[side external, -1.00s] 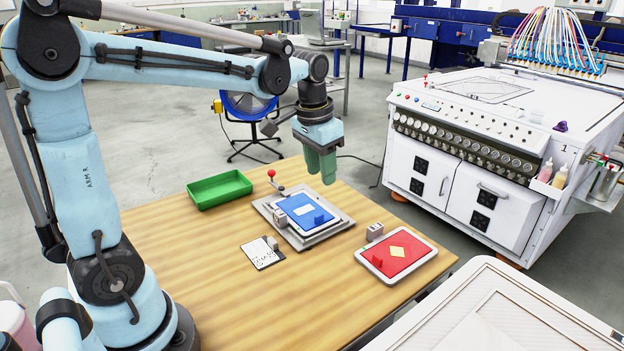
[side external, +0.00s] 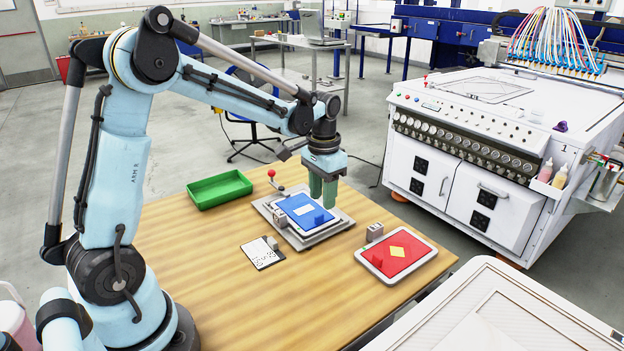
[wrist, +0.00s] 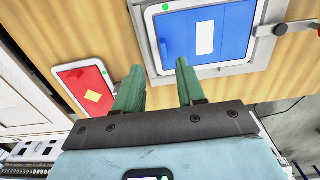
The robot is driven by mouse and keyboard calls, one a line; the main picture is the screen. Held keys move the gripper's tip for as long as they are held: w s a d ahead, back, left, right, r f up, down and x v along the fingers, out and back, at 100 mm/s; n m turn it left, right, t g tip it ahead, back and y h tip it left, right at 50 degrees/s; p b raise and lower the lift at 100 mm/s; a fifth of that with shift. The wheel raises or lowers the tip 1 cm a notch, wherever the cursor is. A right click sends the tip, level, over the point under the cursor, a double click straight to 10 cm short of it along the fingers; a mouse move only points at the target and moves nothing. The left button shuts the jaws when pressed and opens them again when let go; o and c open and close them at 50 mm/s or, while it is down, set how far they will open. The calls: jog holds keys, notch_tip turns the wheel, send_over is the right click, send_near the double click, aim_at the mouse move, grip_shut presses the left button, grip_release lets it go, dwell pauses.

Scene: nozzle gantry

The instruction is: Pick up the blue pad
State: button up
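The blue pad (side external: 305,210) has a white rectangle on it and lies in a grey metal fixture (side external: 265,209) on the wooden table. It also shows in the wrist view (wrist: 228,38), beyond my fingertips. My gripper (side external: 324,202) has green fingers pointing down, above the back right edge of the pad's fixture. In the wrist view my gripper (wrist: 158,78) has its two fingers apart with nothing between them. Whether the fingertips touch anything cannot be told, but no grip shows.
A red pad (side external: 385,262) with a yellow diamond lies in a white tray at the right. A green bin (side external: 220,189) stands at the back left. A red-knobbed lever (side external: 272,175) rises behind the fixture. A white card (side external: 260,255) lies in front. The table's left front is clear.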

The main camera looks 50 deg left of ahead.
aim_at(319, 215)
jog(key=shift+s+a+f, duration=0.1)
jog(key=shift+a+f, duration=0.05)
jog(key=shift+f, duration=1.2)
jog(key=shift+s+a+f, duration=0.1)
jog(key=shift+a+f, duration=0.05)
jog(key=shift+f, duration=1.15)
jog(key=shift+c, duration=0.3)
grip_shut()
